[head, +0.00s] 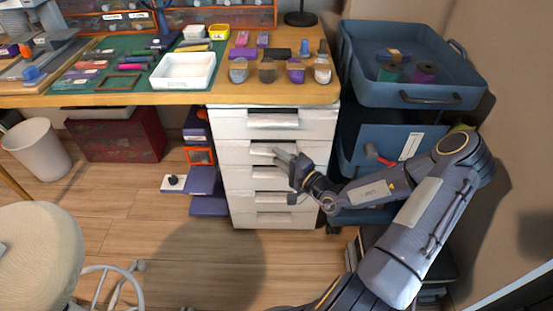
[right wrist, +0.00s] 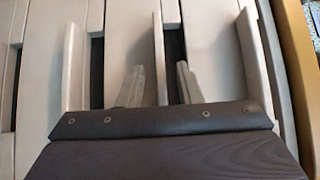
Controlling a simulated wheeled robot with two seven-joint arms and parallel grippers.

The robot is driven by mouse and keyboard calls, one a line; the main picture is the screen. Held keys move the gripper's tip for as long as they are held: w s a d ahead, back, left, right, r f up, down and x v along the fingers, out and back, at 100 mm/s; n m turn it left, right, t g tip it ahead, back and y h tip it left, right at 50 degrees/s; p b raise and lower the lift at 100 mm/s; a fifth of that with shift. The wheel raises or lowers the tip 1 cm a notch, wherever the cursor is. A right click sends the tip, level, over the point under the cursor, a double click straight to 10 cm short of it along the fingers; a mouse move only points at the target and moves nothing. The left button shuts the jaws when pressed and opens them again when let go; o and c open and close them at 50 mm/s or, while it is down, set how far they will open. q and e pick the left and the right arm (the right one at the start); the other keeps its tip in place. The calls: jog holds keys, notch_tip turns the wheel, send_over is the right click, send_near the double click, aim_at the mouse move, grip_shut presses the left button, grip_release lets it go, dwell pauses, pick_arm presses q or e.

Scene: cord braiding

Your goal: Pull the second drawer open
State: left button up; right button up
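A white drawer cabinet (head: 245,182) stands under the right end of the table, with a stack of drawers that look shut. The second drawer (head: 232,152) has a wide pale handle (head: 262,148), partly hidden by my right gripper in the head view. My right gripper (head: 284,155) is at that drawer's front. In the right wrist view its two fingers (right wrist: 160,84) are apart, one on each side of the second drawer's handle (right wrist: 159,55). I cannot tell whether they touch it. My left gripper is out of view.
The wooden tabletop (head: 225,97) overhangs the cabinet and holds a white tray (head: 183,71) and small items. A blue cart (head: 415,94) stands close to the cabinet's right. Purple boxes (head: 203,181) sit at its left. The floor in front is clear.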

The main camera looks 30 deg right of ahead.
jog(key=shift+x, duration=0.85)
grip_shut()
jog(key=shift+s, duration=0.1)
